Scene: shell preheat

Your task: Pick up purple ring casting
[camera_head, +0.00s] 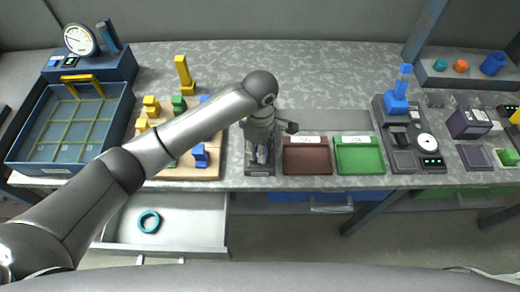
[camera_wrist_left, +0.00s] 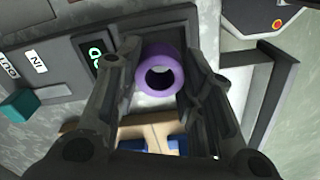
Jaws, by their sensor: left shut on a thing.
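The purple ring casting (camera_wrist_left: 160,50) sits between the two fingers of my left gripper (camera_wrist_left: 158,68) in the left wrist view, with its open end facing the camera. A bit of purple shows low between the fingers in the head view, mostly hidden by the gripper. My left gripper (camera_head: 259,150) points down over a narrow dark station (camera_head: 259,170) at the front of the bench and is shut on the ring. Whether the ring still touches the station is hard to tell. My right gripper is not in either view.
A brown tray (camera_head: 307,168) and a green tray (camera_head: 360,168) lie right of the station. A wooden board (camera_head: 205,172) with yellow, green and blue blocks lies left. An open drawer (camera_head: 185,232) holds a teal ring (camera_head: 149,213). A blue basket (camera_head: 122,112) stands far left.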

